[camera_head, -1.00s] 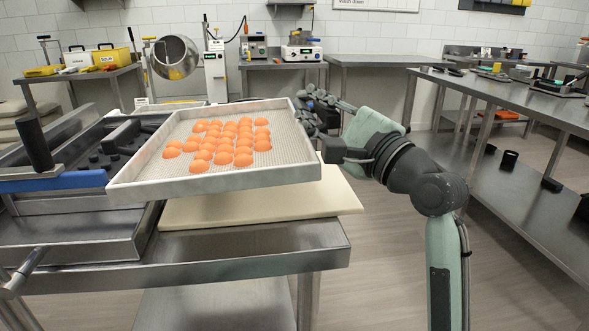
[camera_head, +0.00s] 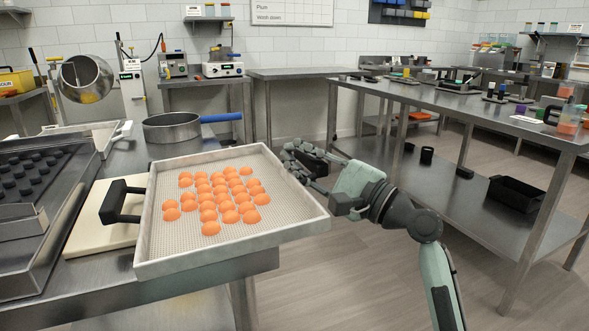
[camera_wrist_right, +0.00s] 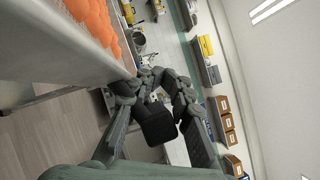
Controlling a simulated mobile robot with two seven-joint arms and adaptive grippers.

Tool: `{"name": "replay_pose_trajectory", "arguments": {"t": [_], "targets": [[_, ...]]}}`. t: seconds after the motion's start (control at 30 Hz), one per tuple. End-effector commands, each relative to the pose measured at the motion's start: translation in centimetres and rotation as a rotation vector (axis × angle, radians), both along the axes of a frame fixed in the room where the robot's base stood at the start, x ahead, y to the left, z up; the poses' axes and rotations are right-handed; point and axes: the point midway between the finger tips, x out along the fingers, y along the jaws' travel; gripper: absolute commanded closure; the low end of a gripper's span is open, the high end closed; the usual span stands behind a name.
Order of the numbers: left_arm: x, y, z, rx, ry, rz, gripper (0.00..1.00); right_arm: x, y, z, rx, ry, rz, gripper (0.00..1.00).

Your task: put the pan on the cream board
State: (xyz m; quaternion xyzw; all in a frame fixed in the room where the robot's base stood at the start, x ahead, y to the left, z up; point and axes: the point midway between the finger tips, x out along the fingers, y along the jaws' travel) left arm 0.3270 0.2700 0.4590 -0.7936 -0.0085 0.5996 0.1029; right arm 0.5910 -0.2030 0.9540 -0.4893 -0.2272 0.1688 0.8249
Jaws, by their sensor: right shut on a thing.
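A round metal pan (camera_head: 172,127) with a long blue handle stands on the steel table behind the tray. The cream board (camera_head: 88,236) lies on the table at the left, partly hidden by the tray. A wide, shallow, pale tray (camera_head: 285,237) holds orange domed pieces in its middle. It hangs tilted in the air, partly past the table's right edge, with a black handle (camera_head: 120,202) on its left side. My right gripper (camera_head: 300,165) is shut at the tray's right side; its exact hold is hard to see. The right wrist view shows its dark fingers (camera_wrist_right: 160,90) beside the tray. My left gripper is out of view.
A machine (camera_head: 35,205) with dark round knobs stands at the left. A long steel bench (camera_head: 470,105) with tools runs along the right, with a black bin (camera_head: 515,193) on its lower shelf. Open floor lies between the bench and my table.

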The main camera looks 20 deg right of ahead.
Motion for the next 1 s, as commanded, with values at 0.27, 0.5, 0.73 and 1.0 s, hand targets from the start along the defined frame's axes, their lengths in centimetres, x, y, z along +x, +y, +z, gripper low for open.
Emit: {"name": "replay_pose_trajectory", "arguments": {"t": [0.27, 0.5, 0.73, 1.0], "targets": [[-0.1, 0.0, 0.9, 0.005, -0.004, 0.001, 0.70, 0.0, 0.0, -1.6, -0.002, 0.000, -0.001, 1.00], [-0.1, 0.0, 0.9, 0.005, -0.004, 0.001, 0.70, 0.0, 0.0, -1.7, -0.004, 0.004, 0.000, 0.63], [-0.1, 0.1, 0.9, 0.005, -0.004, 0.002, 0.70, 0.0, 0.1, -1.7, -0.004, 0.004, 0.000, 0.55], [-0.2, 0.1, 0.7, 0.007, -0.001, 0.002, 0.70, -1.0, -0.7, -2.1, -0.004, 0.005, -0.002, 0.55]]}}
